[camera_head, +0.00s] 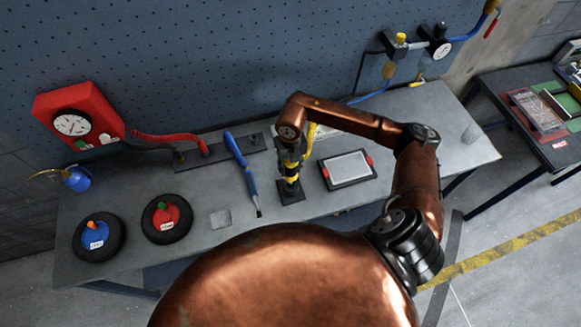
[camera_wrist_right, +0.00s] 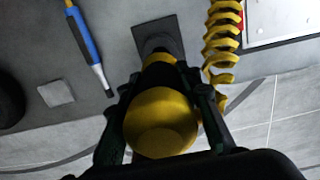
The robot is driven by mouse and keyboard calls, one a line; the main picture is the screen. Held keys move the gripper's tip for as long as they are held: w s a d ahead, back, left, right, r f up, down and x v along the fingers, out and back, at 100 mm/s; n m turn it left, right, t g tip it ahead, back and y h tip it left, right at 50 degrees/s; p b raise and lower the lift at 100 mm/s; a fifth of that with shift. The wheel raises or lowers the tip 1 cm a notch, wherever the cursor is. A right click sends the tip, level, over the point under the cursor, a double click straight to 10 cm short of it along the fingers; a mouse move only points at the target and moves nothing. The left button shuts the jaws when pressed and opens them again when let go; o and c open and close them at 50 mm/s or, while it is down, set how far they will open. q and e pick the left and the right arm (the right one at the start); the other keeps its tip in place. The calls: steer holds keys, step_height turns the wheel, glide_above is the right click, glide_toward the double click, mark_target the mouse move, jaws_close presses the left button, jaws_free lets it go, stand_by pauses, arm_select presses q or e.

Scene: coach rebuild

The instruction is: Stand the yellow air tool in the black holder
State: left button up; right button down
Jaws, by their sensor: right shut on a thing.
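The yellow air tool (camera_wrist_right: 160,122) has black bands and is upright in my right gripper (camera_wrist_right: 160,105), seen nearly end-on in the right wrist view. In the head view the tool (camera_head: 291,178) shows below my right gripper (camera_head: 290,158), its lower end at the black holder (camera_head: 291,198). The holder's square plate (camera_wrist_right: 172,30) also shows beyond the tool in the right wrist view. The tool's lower end lines up with the holder; I cannot tell how deep it sits in it. My left gripper is not in view.
A yellow coiled hose (camera_wrist_right: 222,45) hangs close beside the tool. A blue tool (camera_head: 243,170) lies left of the holder, a framed tray (camera_head: 348,168) right of it. Two black discs (camera_head: 98,235) and a red gauge box (camera_head: 80,117) are farther left. The bench's right end is mostly clear.

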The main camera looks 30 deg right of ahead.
steer(key=shift+f+b, duration=2.55)
steer(key=shift+f, duration=0.45)
steer(key=c, duration=1.8)
jaws_free()
steer(key=shift+r, duration=0.1)
steer(key=o, duration=0.5)
step_height(320, 180, up, 12)
steer(key=shift+f, duration=0.1)
